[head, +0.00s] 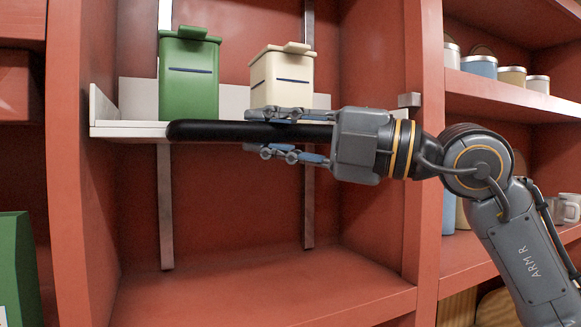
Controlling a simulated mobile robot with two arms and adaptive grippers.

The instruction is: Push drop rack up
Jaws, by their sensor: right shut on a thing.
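The drop rack is a white shelf (118,128) with a long black handle (210,131) along its front, hung on two vertical metal rails inside a red cabinet bay. It sits in the upper part of the bay and looks about level. A green canister (189,90) and a cream canister (283,80) stand upright on it. My right gripper (257,132) reaches in from the right and is shut on the handle, one finger above and one below. It hides the handle's right part and the cream canister's base. My left gripper is out of view.
Red uprights (82,220) flank the bay. The bay's lower board (260,285) is bare, with free room between it and the rack. Several small canisters (480,66) and mugs stand on shelves at the right. A green container (16,265) shows at lower left.

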